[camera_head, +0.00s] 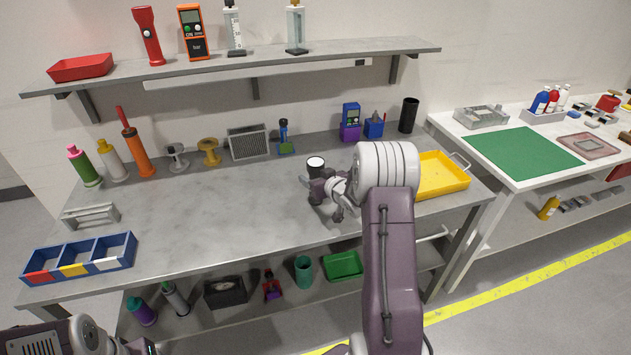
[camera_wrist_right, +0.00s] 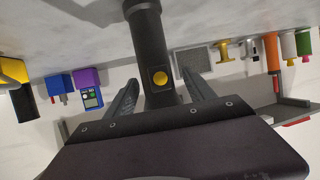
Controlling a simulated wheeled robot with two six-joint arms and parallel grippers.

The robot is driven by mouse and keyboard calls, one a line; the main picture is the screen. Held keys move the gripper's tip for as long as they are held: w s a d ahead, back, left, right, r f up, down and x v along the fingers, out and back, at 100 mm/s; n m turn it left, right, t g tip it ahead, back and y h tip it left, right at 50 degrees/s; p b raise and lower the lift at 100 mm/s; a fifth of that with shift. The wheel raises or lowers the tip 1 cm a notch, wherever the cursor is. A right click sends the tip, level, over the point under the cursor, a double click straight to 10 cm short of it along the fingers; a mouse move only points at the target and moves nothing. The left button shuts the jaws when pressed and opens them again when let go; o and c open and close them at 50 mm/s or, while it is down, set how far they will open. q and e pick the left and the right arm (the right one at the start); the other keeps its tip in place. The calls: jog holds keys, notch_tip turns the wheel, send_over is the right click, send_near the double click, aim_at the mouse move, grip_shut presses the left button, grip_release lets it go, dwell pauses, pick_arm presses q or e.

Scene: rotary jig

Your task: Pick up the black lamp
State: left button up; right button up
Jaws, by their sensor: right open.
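The black lamp (camera_wrist_right: 150,50) is a dark cylinder with a yellow button, between the two fingers of my right gripper (camera_wrist_right: 162,86) in the right wrist view. In the head view the lamp (camera_head: 315,163) stands on the workbench with its pale round face up, its lower part hidden by my right gripper (camera_head: 320,188). The right gripper is open, with a finger on each side of the lamp and gaps visible in the wrist view. Part of my left arm shows at the bottom left of the head view; its fingers are out of view.
A yellow tray (camera_head: 447,176) lies to the right of the lamp. A black cylinder (camera_head: 408,115), a blue box (camera_head: 374,127) and a grey grille (camera_head: 248,143) stand behind. A blue bin (camera_head: 80,258) sits at the front left. The bench middle (camera_head: 220,205) is clear.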

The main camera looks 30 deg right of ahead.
jog(key=x, duration=0.3)
jog(key=shift+d+f, duration=0.1)
jog(key=shift+f, duration=0.05)
jog(key=shift+s, duration=0.15)
jog(key=shift+c, duration=0.5)
grip_shut()
notch_tip(320, 180, up, 28)
jog(key=p, duration=1.2)
jog(key=shift+r, duration=0.2)
